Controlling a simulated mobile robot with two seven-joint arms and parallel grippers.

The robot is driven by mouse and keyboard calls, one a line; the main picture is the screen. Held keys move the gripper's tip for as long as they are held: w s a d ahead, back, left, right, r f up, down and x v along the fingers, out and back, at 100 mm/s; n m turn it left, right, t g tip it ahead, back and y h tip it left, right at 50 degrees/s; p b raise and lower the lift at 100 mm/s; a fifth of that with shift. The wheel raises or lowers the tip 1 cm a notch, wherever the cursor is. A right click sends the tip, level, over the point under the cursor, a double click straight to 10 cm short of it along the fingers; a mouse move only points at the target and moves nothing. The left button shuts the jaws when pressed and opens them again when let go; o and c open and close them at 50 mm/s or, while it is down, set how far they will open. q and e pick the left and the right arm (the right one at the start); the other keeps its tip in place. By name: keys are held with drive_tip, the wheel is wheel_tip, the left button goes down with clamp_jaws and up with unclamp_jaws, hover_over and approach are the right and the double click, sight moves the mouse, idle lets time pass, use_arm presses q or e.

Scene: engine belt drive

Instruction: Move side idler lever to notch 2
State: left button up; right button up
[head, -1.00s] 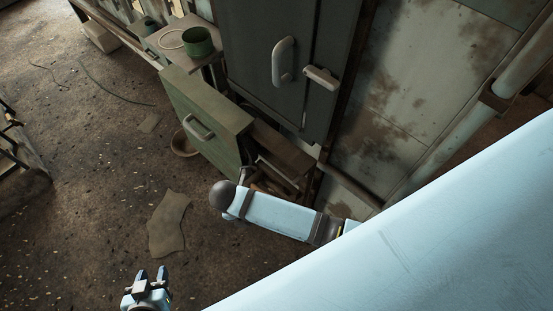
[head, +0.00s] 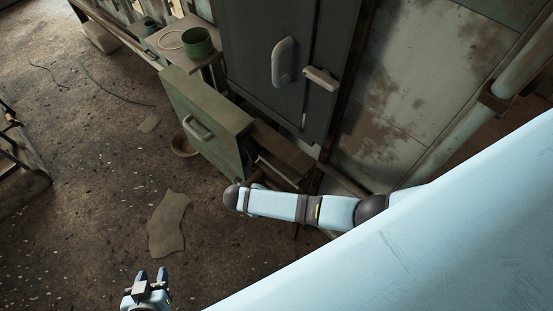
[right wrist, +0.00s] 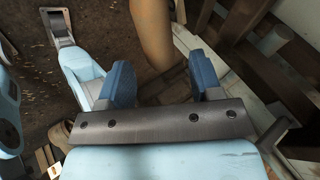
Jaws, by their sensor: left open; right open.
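My left gripper (head: 149,277) is at the bottom left of the head view, open and empty above the bare floor. My right gripper (right wrist: 165,80) is open in the right wrist view, with its two blue fingers apart and nothing held between them. A tan rounded cylinder (right wrist: 153,38) shows beyond the fingers; I cannot tell if it touches them. I cannot make out the side idler lever or its notches in either view. The right gripper does not show in the head view, where only my right arm is seen.
A dark cabinet (head: 262,70) with pale handles stands at the top middle. A green drawer front (head: 205,120) juts out beside it. A green pot (head: 197,42) sits on a bench. A flat brown sheet (head: 169,225) lies on the floor. Floor at the left is mostly clear.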

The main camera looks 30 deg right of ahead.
drive_tip(key=shift+x, duration=2.05)
clamp_jaws()
